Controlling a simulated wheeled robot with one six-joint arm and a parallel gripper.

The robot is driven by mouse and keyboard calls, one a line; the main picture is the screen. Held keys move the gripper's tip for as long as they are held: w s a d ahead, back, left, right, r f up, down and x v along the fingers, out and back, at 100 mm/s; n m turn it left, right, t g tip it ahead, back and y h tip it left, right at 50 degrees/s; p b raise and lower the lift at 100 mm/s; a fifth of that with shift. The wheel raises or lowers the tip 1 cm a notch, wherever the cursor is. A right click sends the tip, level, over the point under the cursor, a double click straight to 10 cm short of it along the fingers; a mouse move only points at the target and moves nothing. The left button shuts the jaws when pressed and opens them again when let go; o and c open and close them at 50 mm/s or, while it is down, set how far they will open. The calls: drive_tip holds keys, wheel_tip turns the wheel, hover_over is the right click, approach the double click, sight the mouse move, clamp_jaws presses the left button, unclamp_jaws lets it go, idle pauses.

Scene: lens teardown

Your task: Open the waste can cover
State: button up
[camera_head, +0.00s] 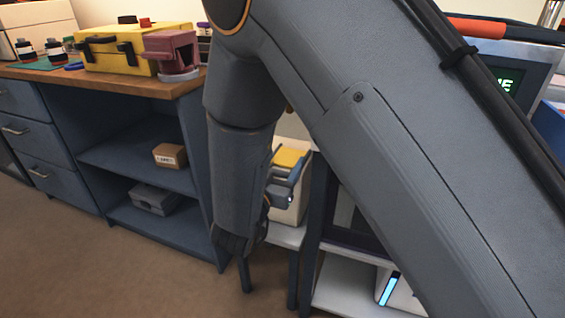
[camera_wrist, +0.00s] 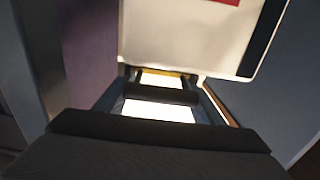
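A cream can (camera_head: 289,208) with a yellow cover (camera_head: 290,158) stands behind my arm in the head view, partly hidden by it. The cover appears down on the can's top. My gripper (camera_head: 244,274) points down to the left of the can, apart from it in the picture; one thin dark finger shows. In the wrist view a cream panel (camera_wrist: 185,40) with a red label fills the upper middle, above a thin yellow strip (camera_wrist: 163,74) and dark bars. I cannot tell the finger gap or any contact there. No held object shows.
A blue workbench (camera_head: 135,150) with open shelves stands at left, holding a small brown box (camera_head: 169,156) and a grey box (camera_head: 155,199). A yellow case (camera_head: 125,50) sits on top. A white-shelved cart (camera_head: 345,285) stands at right. Floor at lower left is clear.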

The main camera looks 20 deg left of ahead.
drive_tip(key=c, duration=0.5)
drive_tip(key=s+p, duration=0.1)
drive_tip(key=s, duration=0.1)
drive_tip(key=s+p, duration=0.2)
drive_tip(key=s, duration=0.1)
drive_tip(key=s+p, duration=0.1)
drive_tip(key=s, duration=0.1)
drive_tip(key=shift+s+a+p, duration=0.3)
drive_tip(key=o, duration=1.5)
drive_tip(key=p, duration=0.1)
approach(276, 171)
drive_tip(key=shift+s, duration=0.6)
